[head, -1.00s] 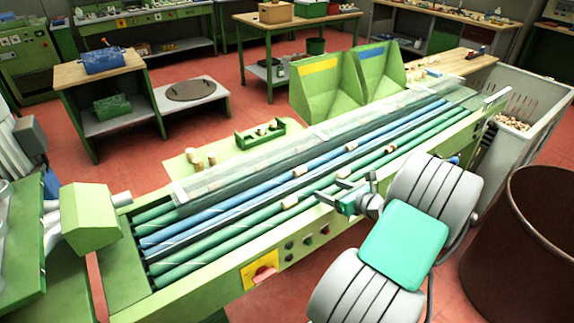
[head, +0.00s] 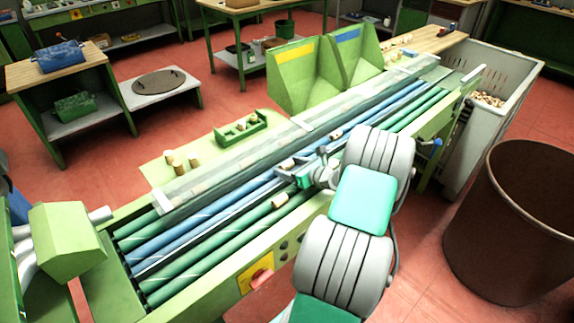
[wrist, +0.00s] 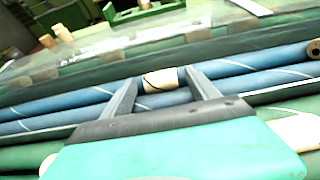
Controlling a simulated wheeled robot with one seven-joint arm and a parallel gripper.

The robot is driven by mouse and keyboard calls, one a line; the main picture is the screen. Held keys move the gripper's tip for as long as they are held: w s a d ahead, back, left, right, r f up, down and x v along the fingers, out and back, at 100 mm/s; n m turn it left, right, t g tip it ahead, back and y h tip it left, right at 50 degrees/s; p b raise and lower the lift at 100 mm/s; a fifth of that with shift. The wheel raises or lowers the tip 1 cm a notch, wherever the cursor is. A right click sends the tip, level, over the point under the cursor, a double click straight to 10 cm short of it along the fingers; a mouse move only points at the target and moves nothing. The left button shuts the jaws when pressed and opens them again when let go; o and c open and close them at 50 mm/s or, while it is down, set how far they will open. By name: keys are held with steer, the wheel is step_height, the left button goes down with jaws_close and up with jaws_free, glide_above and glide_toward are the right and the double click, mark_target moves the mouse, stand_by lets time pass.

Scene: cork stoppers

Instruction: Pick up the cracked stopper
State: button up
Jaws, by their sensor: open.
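The cracked stopper (wrist: 160,79) is a pale tan cork with a dark curved line across its side. It lies on the blue rollers (wrist: 235,66). In the wrist view it sits between the tips of my open gripper (wrist: 163,76), with a gap visible on at least the right side. I cannot tell whether the fingers are fully down around it. In the head view my gripper (head: 299,165) is over the blue rollers, with a small pale cork (head: 287,163) at its fingers, partly hidden.
Another stopper (head: 279,200) lies on the green rollers nearer the front, and one more (head: 336,133) lies further up the blue rollers. A clear cover (head: 235,155) runs along the far side. A green tray (head: 241,129) with corks stands behind it.

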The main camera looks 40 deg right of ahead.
steer(key=c, duration=1.4)
